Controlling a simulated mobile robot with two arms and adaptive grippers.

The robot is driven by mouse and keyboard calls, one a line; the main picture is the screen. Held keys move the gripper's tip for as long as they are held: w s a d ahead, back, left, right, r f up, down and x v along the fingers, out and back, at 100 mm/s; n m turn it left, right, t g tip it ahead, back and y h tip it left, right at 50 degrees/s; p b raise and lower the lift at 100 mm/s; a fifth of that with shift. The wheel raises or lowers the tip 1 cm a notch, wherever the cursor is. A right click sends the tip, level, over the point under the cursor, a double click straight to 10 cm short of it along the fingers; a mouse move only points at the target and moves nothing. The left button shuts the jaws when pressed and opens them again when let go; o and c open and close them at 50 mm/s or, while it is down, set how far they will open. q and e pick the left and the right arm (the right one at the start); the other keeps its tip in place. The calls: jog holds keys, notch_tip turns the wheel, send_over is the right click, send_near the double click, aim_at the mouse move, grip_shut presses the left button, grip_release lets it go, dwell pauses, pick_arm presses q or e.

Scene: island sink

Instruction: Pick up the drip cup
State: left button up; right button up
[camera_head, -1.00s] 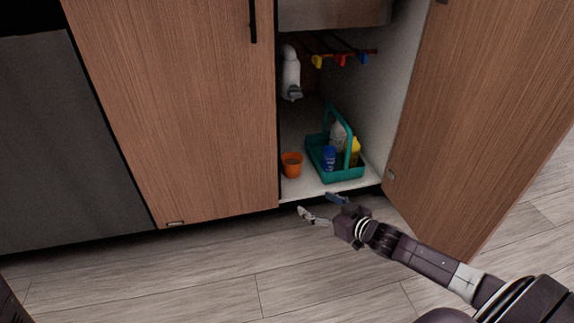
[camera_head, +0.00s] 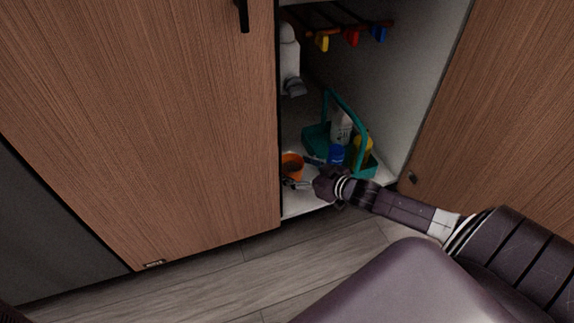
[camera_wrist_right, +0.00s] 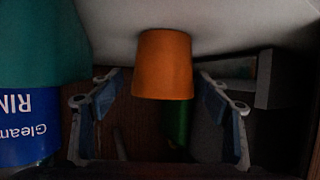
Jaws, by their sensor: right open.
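The drip cup is a small orange cup (camera_head: 291,163) on the white cabinet floor, just inside the opening at the left. In the right wrist view the orange cup (camera_wrist_right: 164,65) appears upside down, between the two fingers. My right gripper (camera_head: 301,172) is open at the cup, with one finger on its near side and one toward its right. In the right wrist view the gripper (camera_wrist_right: 160,112) has a finger on either side of the cup, with gaps visible. My left gripper is not in view.
A teal caddy (camera_head: 367,171) with several bottles stands right of the cup. A white pipe (camera_head: 290,60) hangs behind it. The closed wooden door (camera_head: 150,110) is at left, the open door (camera_head: 500,100) at right. Colored valves (camera_head: 351,38) are above.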

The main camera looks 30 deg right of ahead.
aim_at(284, 165)
jog(key=shift+b+x, duration=1.2)
jog(key=shift+x, duration=0.3)
jog(key=b+x, duration=0.3)
jog(key=b, duration=0.1)
jog(key=shift+a, duration=0.25)
jog(key=shift+b+x, duration=0.45)
jog(key=shift+x, duration=0.45)
jog(key=shift+r, duration=0.2)
jog(key=c, duration=1.3)
jog(key=shift+c, duration=1.1)
